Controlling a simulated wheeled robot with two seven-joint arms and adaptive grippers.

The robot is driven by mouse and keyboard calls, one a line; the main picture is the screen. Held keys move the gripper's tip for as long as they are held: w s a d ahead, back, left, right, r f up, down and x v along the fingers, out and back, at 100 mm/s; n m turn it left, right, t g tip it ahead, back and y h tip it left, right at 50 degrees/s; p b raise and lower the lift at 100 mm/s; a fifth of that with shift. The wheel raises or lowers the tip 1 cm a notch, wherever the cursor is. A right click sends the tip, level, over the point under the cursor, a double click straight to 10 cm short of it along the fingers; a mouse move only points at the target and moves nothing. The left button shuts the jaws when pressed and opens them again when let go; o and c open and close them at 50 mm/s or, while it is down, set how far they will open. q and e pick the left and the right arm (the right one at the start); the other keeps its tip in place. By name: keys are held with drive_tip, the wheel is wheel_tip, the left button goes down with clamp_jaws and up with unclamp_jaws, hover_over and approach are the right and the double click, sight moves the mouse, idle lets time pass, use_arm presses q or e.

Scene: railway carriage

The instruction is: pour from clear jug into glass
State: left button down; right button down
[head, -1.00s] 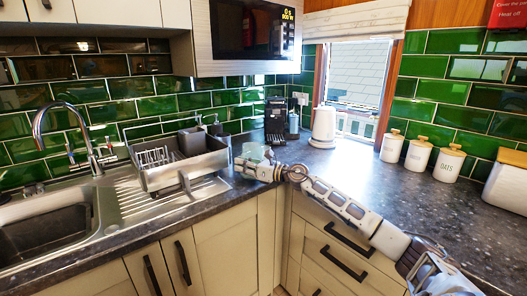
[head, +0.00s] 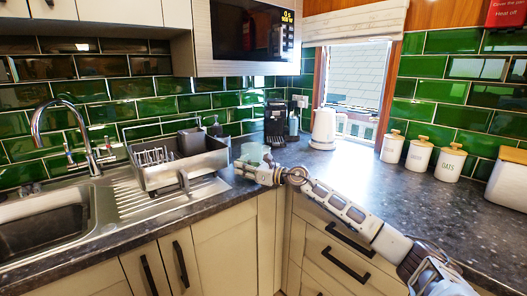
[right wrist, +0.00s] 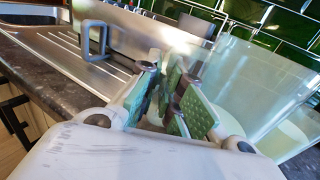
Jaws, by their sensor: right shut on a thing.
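The clear jug (head: 256,153) is a pale, see-through vessel at the counter's inner corner, just right of the dish rack. It fills the right side of the right wrist view (right wrist: 255,75). My right gripper (head: 250,174) is beside the jug. In the right wrist view its green-padded fingers (right wrist: 170,98) are close together at the jug's near side, shut on what seems to be its handle, mostly hidden between the pads. A pale green shape shows through the jug's lower wall; I cannot tell whether it is liquid or the glass. I cannot make out the glass in the head view. My left gripper is out of view.
The metal dish rack (head: 182,172) and sink (head: 45,225) are on the left. A coffee machine (head: 275,122) and white kettle (head: 323,128) stand behind. Several white canisters (head: 418,153) line the right wall. The right counter (head: 400,185) has free room.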

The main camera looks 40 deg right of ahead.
sight(242, 158)
drive_tip(key=shift+r, duration=0.3)
drive_tip(key=shift+r+p, duration=1.2)
drive_tip(key=shift+r, duration=0.2)
